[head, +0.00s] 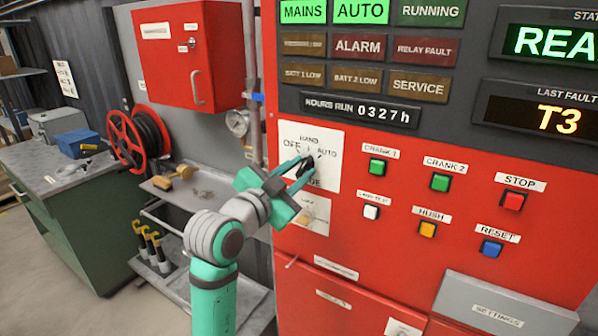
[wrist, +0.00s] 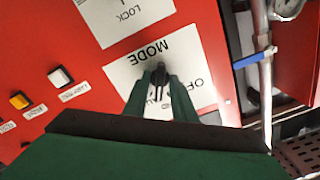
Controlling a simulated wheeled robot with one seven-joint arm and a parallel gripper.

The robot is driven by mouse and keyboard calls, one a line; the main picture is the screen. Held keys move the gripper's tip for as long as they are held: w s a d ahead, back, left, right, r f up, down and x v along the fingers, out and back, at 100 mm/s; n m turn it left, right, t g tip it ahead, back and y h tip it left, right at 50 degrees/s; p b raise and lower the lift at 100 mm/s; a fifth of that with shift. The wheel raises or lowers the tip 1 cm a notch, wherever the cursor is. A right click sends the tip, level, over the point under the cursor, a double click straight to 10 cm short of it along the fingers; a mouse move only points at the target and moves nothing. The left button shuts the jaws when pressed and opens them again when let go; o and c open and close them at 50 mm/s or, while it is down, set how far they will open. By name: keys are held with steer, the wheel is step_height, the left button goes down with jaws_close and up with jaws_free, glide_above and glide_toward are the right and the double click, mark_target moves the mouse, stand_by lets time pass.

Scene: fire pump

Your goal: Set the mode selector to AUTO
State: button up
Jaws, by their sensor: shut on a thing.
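The mode selector is a black knob (head: 306,166) on a white plate (head: 328,150) marked OFF, HAND, AUTO and MODE on the red panel. In the head view the knob is turned toward the AUTO mark at upper right. My gripper (head: 300,172) is shut on the knob, its green fingers on either side. In the wrist view the knob (wrist: 160,75) shows between the two fingertips, and part of the plate's lettering is hidden by my fingers. A green AUTO lamp (head: 361,11) is lit at the top of the panel.
The crank 1 button (head: 376,167), white button (head: 371,212) and several other buttons lie right of the plate. A lock plate (head: 314,213) sits just below it. A pipe (head: 252,80) and a red cabinet (head: 190,55) stand to the left. A shelf cart (head: 185,188) is behind my arm.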

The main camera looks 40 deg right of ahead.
steer(key=shift+r+m, duration=0.1)
steer(key=shift+m, duration=1.5)
jaws_close()
steer(key=shift+w+a, duration=0.2)
steer(key=shift+w, duration=0.05)
steer(key=o, duration=0.7)
jaws_free()
steer(key=shift+s+d, duration=0.2)
steer(key=shift+s, duration=0.05)
steer(key=v, duration=1)
steer(key=shift+s+a, duration=0.1)
steer(key=shift+a, duration=0.3)
